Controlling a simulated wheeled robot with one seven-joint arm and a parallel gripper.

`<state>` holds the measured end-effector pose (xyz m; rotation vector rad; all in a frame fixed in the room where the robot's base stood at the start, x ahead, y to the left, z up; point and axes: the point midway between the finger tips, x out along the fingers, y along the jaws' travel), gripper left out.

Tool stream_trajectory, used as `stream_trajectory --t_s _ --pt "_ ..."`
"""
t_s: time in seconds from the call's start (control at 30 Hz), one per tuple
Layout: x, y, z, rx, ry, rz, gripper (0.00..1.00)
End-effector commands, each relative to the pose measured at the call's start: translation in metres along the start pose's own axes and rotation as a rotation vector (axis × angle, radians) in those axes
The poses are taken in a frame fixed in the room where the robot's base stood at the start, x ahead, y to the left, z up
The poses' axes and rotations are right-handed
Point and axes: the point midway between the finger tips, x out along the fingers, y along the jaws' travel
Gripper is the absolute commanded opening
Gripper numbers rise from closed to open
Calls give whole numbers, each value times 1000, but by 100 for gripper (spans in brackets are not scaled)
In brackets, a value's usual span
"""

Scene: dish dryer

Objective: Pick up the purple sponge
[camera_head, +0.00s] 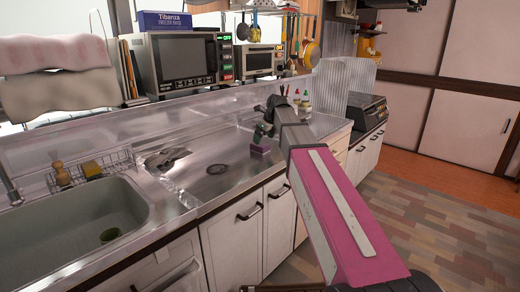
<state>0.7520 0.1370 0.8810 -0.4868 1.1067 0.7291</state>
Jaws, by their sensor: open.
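A small purple block, the purple sponge (260,146), sits on the steel counter near its back right part. My gripper (262,133) is open and points down just above the sponge. At this size I cannot tell whether the fingertips reach beside it or touch it. My pink and grey arm comes in from the lower right and hides part of the counter to the right of the sponge.
Bottles (304,104) stand behind my arm.

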Motion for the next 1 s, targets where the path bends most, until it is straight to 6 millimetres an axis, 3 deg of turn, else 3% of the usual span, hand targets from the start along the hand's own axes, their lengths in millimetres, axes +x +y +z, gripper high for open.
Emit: stream_trajectory --t_s 0.17,0.5,0.73,0.77,0.9,1.0 --pt "11 1 1 0 1 1 92" --pt "52 3 3 -1 1 0 92" --pt "53 3 3 -1 0 0 92" --pt "53 3 3 -1 0 0 88" --pt "53 3 3 -1 0 0 43" --pt "53 3 3 -1 0 0 39"
